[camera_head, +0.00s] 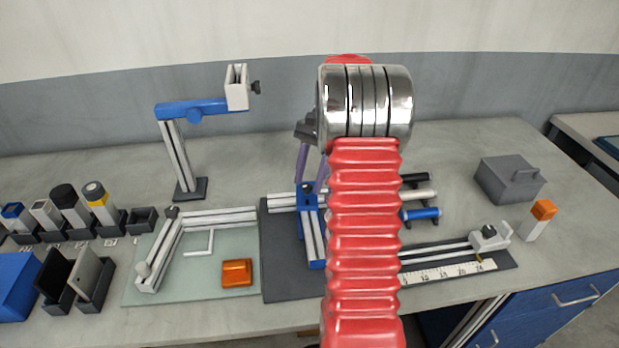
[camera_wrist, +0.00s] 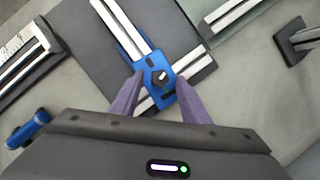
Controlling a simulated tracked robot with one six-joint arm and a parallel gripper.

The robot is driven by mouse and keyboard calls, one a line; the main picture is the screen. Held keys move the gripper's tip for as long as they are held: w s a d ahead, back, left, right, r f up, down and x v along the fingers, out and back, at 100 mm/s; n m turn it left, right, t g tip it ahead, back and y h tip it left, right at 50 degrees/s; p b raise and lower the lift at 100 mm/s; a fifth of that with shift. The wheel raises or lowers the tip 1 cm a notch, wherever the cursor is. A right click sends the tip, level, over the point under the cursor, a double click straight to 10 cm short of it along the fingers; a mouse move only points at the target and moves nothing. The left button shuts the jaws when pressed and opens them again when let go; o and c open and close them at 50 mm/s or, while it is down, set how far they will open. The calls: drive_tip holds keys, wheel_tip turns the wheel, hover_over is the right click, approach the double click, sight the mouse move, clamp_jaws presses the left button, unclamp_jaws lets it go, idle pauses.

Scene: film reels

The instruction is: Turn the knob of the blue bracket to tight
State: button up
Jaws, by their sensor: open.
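The blue bracket (camera_wrist: 152,63) sits on an aluminium profile over a dark base plate; it also shows in the head view (camera_head: 308,203). Its small black knob (camera_wrist: 160,77) is on the top face, between my fingertips in the wrist view. My gripper (camera_wrist: 160,84) has two purple fingers, open, one on each side of the knob. In the head view, my gripper (camera_head: 309,184) points down at the bracket, and my red arm hides part of the plate. I cannot tell whether the fingers touch the knob or which way it is set.
A corner frame (camera_head: 210,217) and an orange block (camera_head: 237,272) lie on a pale mat at left. A blue-armed stand (camera_head: 190,110) rises behind. Handled tools (camera_head: 420,213) and a ruler rail (camera_head: 450,272) are at right. Bare bench lies behind the plate.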

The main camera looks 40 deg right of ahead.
drive_tip(key=shift+c, duration=0.4)
clamp_jaws()
drive_tip(key=shift+m, duration=0.3)
drive_tip(key=m+t, duration=0.1)
drive_tip(key=m, duration=0.2)
drive_tip(key=shift+s+t, duration=0.25)
drive_tip(key=shift+t, duration=0.15)
drive_tip(key=m, duration=0.2)
drive_tip(key=m+t, duration=0.1)
drive_tip(key=m, duration=0.2)
drive_tip(key=shift+s+a+t, duration=0.1)
drive_tip(key=shift+s+t, duration=0.1)
drive_tip(key=shift+t, duration=0.1)
drive_tip(key=m, duration=0.2)
drive_tip(key=m+t+h, duration=0.1)
drive_tip(key=m, duration=0.1)
drive_tip(key=m+h, duration=0.1)
drive_tip(key=m, duration=0.1)
drive_tip(key=shift+s+a+t, duration=0.2)
drive_tip(key=shift+a+t, duration=0.05)
drive_tip(key=shift+t, duration=0.05)
drive_tip(key=m+h, duration=0.1)
drive_tip(key=m, duration=0.1)
drive_tip(key=m+h, duration=0.1)
drive_tip(key=m, duration=0.3)
drive_tip(key=shift+a+m+t+h, duration=0.25)
drive_tip(key=shift+m+t+h, duration=0.05)
drive_tip(key=shift+h, duration=0.1)
